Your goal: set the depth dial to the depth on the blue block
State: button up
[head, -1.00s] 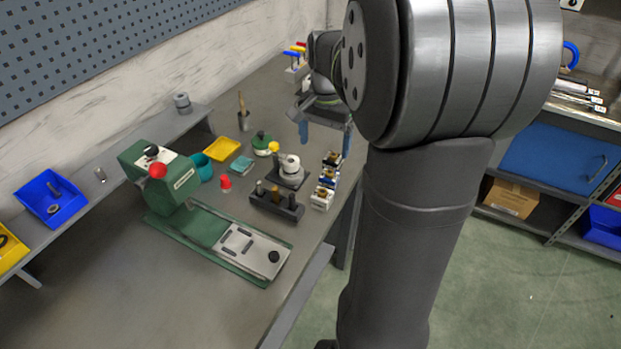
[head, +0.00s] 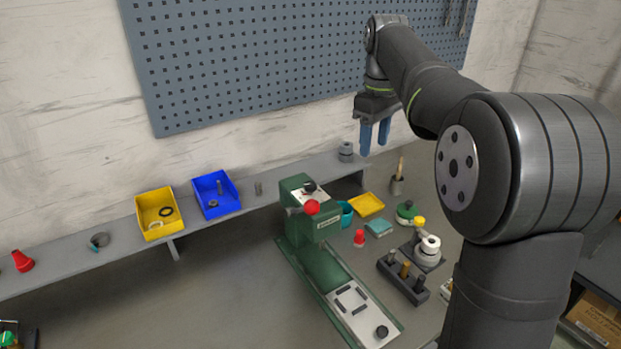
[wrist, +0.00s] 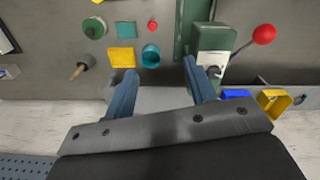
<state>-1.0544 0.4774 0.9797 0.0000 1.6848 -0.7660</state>
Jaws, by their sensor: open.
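The green machine (head: 330,262) stands on the bench with a red ball (head: 312,207) on its head. A dark knob (head: 310,187) sits on the pale plate on top of the head; I cannot tell whether it is the depth dial, and no scale is readable. In the wrist view the machine head (wrist: 213,42) is beyond the right finger, with a dark knob (wrist: 214,71) near that finger. My gripper (head: 375,140) is open and empty, fingers pointing down, above the shelf, behind and right of the machine. The blue block is not clearly visible; my arm covers that area.
A blue bin (head: 215,194) and a yellow bin (head: 158,212) stand on the raised shelf left of the machine. A dark holder with pegs (head: 404,281) and several small items crowd the bench right of the machine. The pegboard (head: 290,60) is behind.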

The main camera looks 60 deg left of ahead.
aim_at(310, 184)
jog(key=s+a+r+n, duration=0.7)
jog(key=s+n, duration=0.4)
jog(key=f, duration=1.7)
jog(key=shift+s+a+f, duration=0.15)
jog(key=shift+s+f, duration=0.1)
jog(key=c, duration=1)
